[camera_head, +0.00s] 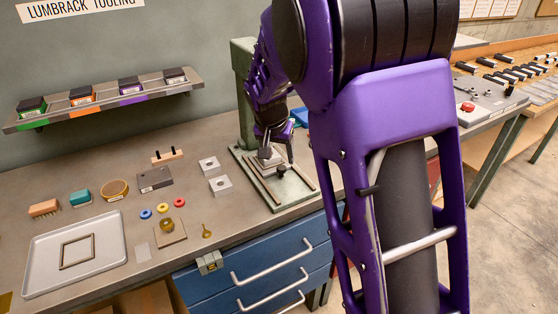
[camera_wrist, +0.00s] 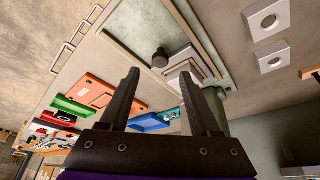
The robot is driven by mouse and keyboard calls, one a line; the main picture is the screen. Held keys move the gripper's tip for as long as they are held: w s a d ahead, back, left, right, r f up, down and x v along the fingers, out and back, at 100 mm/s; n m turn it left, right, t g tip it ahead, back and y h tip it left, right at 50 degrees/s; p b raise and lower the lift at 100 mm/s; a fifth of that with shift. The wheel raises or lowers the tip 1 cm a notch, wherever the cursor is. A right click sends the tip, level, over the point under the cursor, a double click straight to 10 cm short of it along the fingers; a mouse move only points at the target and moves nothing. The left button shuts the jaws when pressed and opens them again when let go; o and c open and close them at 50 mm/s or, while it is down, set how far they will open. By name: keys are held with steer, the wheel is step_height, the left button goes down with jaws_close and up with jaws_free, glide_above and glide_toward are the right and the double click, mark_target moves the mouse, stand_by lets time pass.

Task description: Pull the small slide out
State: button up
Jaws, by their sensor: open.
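The green fly press (camera_head: 243,85) stands at the back of the bench, with a pale flat base (camera_head: 295,192) in front of its column. The small slide carries a dark round knob (camera_head: 281,170) and lies on the base between low rails. In the wrist view the knob (camera_wrist: 160,57) shows between and just beyond the fingertips, with the slide's grey plate (camera_wrist: 184,66) beside it. My gripper (camera_head: 278,153) is open above the slide, its fingers pointing down. It is empty; I cannot tell whether a finger touches the knob. My arm hides part of the press.
Two pale square blocks with holes (camera_head: 209,166) lie left of the base. A grey tray (camera_head: 75,255) with a frame sits at the far left. Blue drawers (camera_head: 262,262) with bar handles are under the bench's front edge. A tooling shelf (camera_head: 105,98) hangs on the wall.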

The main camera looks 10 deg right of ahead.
mark_target(281, 167)
steer(key=x, duration=0.5)
steer(key=shift+w+f, duration=0.1)
jaws_close()
stand_by(1.3)
